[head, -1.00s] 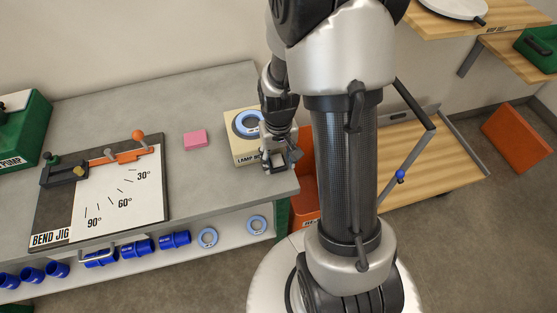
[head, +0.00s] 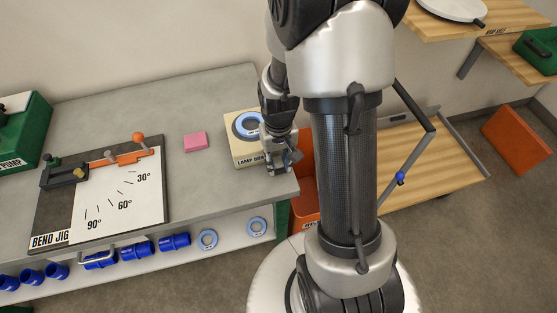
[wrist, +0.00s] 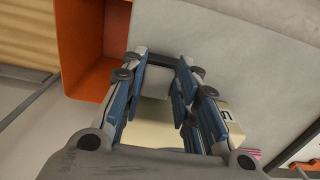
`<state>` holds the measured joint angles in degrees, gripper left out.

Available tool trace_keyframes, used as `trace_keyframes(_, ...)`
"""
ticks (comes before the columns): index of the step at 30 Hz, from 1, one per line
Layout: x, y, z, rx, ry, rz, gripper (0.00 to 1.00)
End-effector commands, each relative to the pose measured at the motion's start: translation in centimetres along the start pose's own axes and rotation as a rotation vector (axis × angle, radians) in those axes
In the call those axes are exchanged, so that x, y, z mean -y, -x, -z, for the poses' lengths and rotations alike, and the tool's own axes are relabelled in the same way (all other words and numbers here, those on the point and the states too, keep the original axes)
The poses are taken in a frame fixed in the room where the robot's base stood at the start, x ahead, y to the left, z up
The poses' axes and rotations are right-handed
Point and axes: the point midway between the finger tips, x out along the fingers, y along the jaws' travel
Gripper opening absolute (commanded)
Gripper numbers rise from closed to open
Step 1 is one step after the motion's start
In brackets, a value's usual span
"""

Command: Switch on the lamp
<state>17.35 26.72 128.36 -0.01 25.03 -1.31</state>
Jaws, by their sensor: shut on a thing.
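The lamp's cream box (head: 240,150) sits at the right end of the grey bench, with a blue-white ring (head: 248,125) on top. Its label starts with LAMP and is partly hidden by my gripper (head: 284,160), which is at the box's front right corner. In the wrist view, the blue-padded fingers of my gripper (wrist: 165,75) stand apart around a dark bar (wrist: 168,60). Part of the cream box (wrist: 152,125) shows between and behind them. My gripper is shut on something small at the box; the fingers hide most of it. I cannot tell the switch's position.
A pink block (head: 195,141) lies left of the box. The bend jig (head: 120,190) is farther left. Blue fittings (head: 137,247) and rings lie on the shelf below. An orange bin (head: 306,200) stands right of the bench, beside the box's end.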

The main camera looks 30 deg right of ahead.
Motion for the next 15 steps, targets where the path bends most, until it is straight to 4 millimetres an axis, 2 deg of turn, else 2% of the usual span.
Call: trace_keyframes(15, 0.01, 0.36, 0.73, 0.217, 0.000, 0.000, 0.04)
